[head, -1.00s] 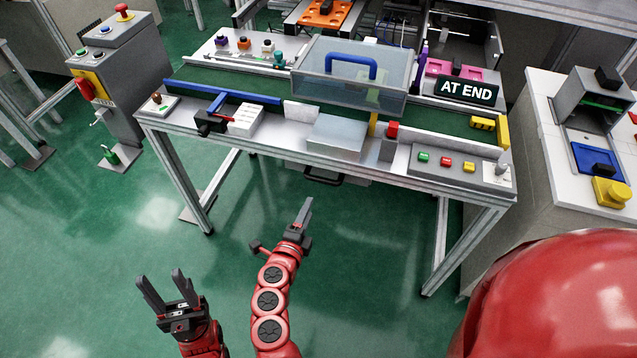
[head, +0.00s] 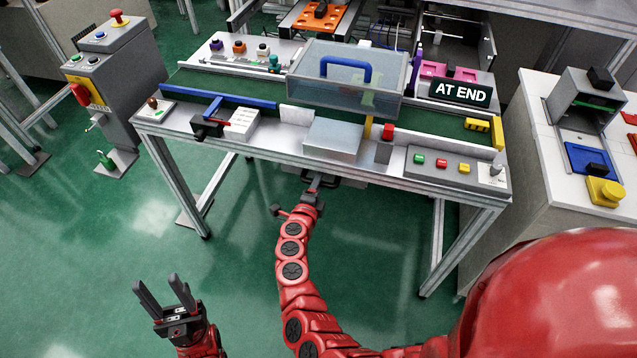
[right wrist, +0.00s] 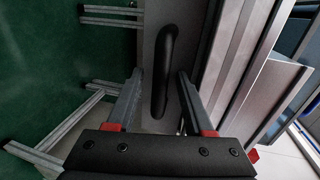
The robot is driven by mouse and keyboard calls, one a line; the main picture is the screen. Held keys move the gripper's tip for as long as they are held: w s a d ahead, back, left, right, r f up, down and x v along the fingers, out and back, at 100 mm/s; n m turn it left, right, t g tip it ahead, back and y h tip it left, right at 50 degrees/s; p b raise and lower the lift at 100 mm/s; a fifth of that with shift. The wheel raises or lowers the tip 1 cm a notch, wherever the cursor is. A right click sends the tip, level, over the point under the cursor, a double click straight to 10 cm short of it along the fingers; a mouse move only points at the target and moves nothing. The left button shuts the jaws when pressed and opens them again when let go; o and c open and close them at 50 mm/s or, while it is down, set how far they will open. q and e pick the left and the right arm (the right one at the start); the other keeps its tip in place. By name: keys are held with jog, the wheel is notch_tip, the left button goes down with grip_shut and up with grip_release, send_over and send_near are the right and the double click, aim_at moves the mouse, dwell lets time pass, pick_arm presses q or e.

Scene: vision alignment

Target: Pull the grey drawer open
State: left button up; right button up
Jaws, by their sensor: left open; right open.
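The grey drawer (head: 350,180) is under the front edge of the workbench, mostly hidden below the tabletop. In the right wrist view its grey front (right wrist: 150,45) carries a black bar handle (right wrist: 163,70). My right gripper (head: 313,184) is at the handle in the head view. In the right wrist view my right gripper (right wrist: 158,95) is open, with one finger on each side of the handle's near part; contact cannot be told. My left gripper (head: 165,300) is open and empty above the green floor, at the lower left.
The workbench (head: 290,155) overhangs the drawer, and its metal legs (head: 175,185) stand on both sides. A grey control pedestal (head: 115,85) stands at the left and a white cabinet (head: 550,180) at the right. The floor in front is clear.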

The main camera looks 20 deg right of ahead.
grip_shut()
dwell(1.3)
